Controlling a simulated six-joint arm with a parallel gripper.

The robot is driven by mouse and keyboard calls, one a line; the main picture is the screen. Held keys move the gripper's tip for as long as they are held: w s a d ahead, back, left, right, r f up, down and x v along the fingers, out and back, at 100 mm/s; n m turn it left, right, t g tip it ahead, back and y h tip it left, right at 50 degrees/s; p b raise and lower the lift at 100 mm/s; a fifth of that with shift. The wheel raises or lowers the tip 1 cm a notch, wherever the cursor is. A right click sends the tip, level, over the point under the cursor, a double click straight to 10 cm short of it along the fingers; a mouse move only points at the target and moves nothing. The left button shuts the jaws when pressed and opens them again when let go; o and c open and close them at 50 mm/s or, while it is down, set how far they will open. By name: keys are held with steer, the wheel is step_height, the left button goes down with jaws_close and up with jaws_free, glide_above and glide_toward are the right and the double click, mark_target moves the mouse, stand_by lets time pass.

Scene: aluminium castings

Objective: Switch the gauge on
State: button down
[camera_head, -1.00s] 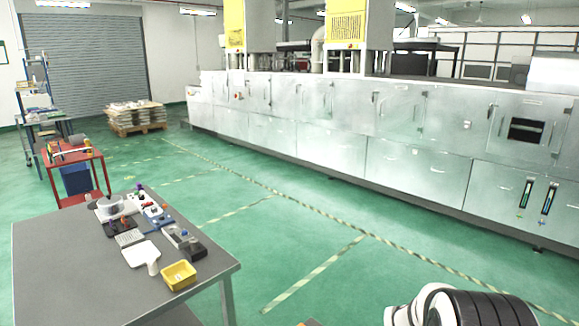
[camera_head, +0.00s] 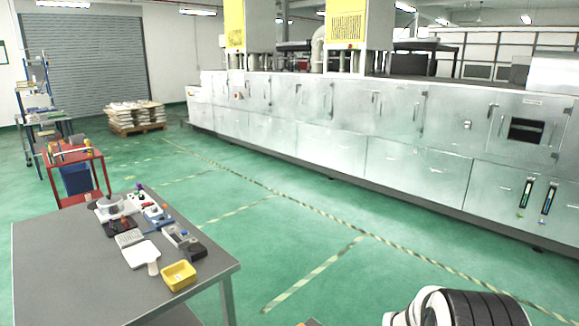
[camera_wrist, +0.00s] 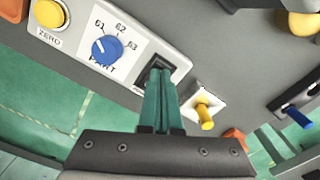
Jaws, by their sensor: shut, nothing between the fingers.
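In the wrist view, a pale panel (camera_wrist: 128,72) carries a yellow button (camera_wrist: 48,14) marked ZERO and a blue knob (camera_wrist: 107,48) with 61, 62 and 63 around it. A dark switch-like recess (camera_wrist: 148,72) sits at the panel's right end. My gripper (camera_wrist: 161,73) is shut and empty, its green fingers together. The fingertips are over this recess and hide part of it; I cannot tell whether they touch it. The switch's position is hidden. In the head view, I cannot make out the gripper at the table.
Beside the panel, a white plate (camera_wrist: 213,103) bears a yellow peg (camera_wrist: 205,117). A blue lever (camera_wrist: 298,117) is farther right. In the head view, a grey table (camera_head: 75,255) holds several devices and a yellow bin (camera_head: 179,276); its left part is bare.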

steer(key=shift+f, duration=0.25)
steer(key=shift+r, duration=3.55)
steer(key=s+a+r+m, duration=0.1)
steer(key=s+a+r, duration=0.6)
steer(key=s+r, duration=0.3)
steer(key=s+a+y, duration=0.1)
steer(key=s+a, duration=0.1)
steer(key=s, duration=0.5)
steer(key=s+a+m, duration=0.1)
steer(key=s+a, duration=0.2)
steer(key=s, duration=0.4)
steer(key=shift+s+r+m+y, duration=0.3)
steer(key=shift+s+r+y, duration=0.1)
